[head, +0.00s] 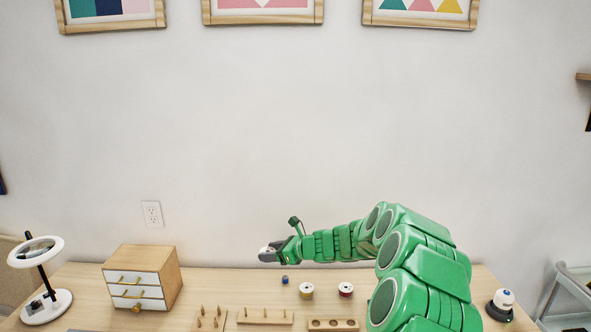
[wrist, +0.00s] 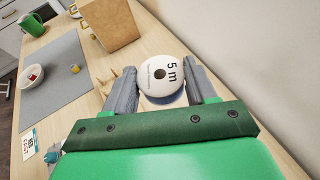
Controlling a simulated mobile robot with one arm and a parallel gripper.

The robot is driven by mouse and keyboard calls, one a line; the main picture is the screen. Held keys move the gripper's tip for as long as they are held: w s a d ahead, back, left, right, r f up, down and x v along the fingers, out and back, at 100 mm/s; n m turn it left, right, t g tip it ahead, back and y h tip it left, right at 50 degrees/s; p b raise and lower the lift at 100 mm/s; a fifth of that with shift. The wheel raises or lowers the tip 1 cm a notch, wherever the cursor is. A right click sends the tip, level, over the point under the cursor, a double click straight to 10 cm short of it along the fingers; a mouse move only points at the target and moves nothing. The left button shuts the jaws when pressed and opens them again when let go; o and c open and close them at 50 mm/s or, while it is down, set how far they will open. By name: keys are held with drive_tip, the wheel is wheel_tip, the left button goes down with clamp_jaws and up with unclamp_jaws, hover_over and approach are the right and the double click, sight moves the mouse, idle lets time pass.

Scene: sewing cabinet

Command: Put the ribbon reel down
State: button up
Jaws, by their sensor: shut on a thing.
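The ribbon reel (wrist: 160,74) is a white disc marked "5 m" with a dark centre hole. In the wrist view its flat face is towards the camera. It sits between the two grey fingers of my gripper (wrist: 163,70), which is shut on it. In the head view my gripper (head: 268,252) is at the end of the green arm, over the back part of the wooden table (head: 225,285). The reel is hard to make out there. Whether it touches anything below is hidden.
A small drawer cabinet (head: 164,278) and a magnifier lamp (head: 40,252) stand left. Small spools (head: 306,290), pegged racks (head: 265,317) and a holed block (head: 333,324) lie in front. A white-topped device (head: 503,300) stands right. The wrist view shows a grey mat (wrist: 62,75) and bowl (wrist: 32,76).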

drive_tip(key=w+d+r+m+t+h, duration=0.35)
drive_tip(key=d+r+m+h, duration=0.25)
drive_tip(key=d+r, duration=0.4)
drive_tip(key=w+d+r+m+t+h, duration=0.2)
drive_tip(key=d+r+m+t+h, duration=0.35)
drive_tip(key=d, duration=0.75)
drive_tip(key=s+f+m+g, duration=0.1)
drive_tip(key=s+f, duration=1.3)
drive_tip(key=s, duration=0.1)
wheel_tip(320, 180, up, 18)
drive_tip(key=shift+w+d+r+m+g+h, duration=1.35)
drive_tip(key=shift+w+d+m+h, duration=0.8)
drive_tip(key=shift+d, duration=2.6)
drive_tip(key=shift+w+d+r+m+g+h, duration=0.9)
drive_tip(key=shift+w+d+m+g+h, duration=1.25)
drive_tip(key=shift+d, duration=2.6)
drive_tip(key=shift+w+d+r+m+g+h, duration=1.4)
drive_tip(key=shift+d+m+h, duration=1.25)
drive_tip(key=shift+d, duration=2.1)
drive_tip(key=w+a+f+m+g, duration=0.2)
drive_tip(key=a+f+m+g, duration=0.35)
drive_tip(key=a, duration=0.75)
wheel_tip(320, 180, down, 32)
drive_tip(key=n+t, duration=0.1)
